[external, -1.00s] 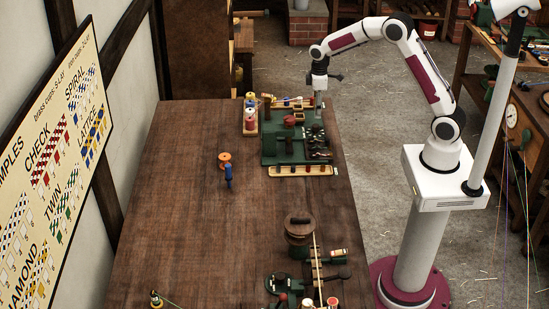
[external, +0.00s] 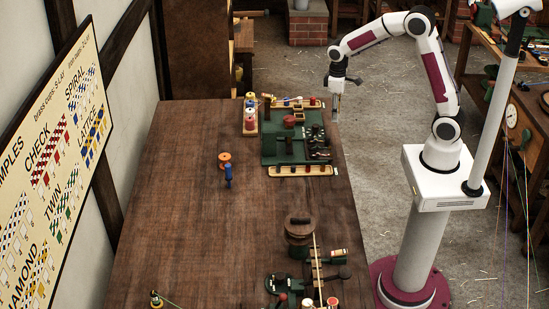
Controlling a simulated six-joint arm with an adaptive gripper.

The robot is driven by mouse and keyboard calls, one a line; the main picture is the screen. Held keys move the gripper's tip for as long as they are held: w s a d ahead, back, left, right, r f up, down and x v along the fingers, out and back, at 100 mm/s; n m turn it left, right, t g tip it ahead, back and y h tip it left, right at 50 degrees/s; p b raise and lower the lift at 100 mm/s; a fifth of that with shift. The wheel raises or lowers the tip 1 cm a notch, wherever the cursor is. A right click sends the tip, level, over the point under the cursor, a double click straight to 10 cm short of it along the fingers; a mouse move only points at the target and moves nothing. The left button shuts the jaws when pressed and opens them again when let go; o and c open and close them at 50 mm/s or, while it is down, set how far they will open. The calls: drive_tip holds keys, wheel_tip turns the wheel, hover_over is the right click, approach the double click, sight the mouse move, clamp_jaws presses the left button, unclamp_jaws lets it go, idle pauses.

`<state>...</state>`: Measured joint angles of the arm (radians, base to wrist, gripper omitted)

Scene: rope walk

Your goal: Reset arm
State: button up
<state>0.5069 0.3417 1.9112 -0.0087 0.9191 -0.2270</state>
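My gripper (external: 335,112) hangs fingers down at the end of my arm, just past the right edge of the wooden table (external: 190,220). It is to the right of the green tool board (external: 270,150) and apart from it. Nothing shows between its fingers, but it is too small to tell how wide they stand. My arm reaches up from its white pedestal and bends over toward the table.
A rack of colored spools (external: 250,115) stands beside the green board. An orange spool (external: 224,158) and a blue piece (external: 228,176) stand mid-table. A winding device (external: 299,228) and green-based tools are at the front right. The table's left half is mostly clear.

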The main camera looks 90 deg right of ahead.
drive_tip(key=s+a+r+n+t, duration=0.1)
drive_tip(key=s+a+r+t, duration=0.2)
drive_tip(key=s+a+r, duration=0.4)
drive_tip(key=s+a+r+n+t, duration=0.2)
drive_tip(key=s+a+r, duration=0.5)
drive_tip(key=a, duration=0.7)
drive_tip(key=shift+s+a+r+t, duration=0.4)
drive_tip(key=shift+s+t, duration=0.1)
drive_tip(key=shift+s, duration=0.75)
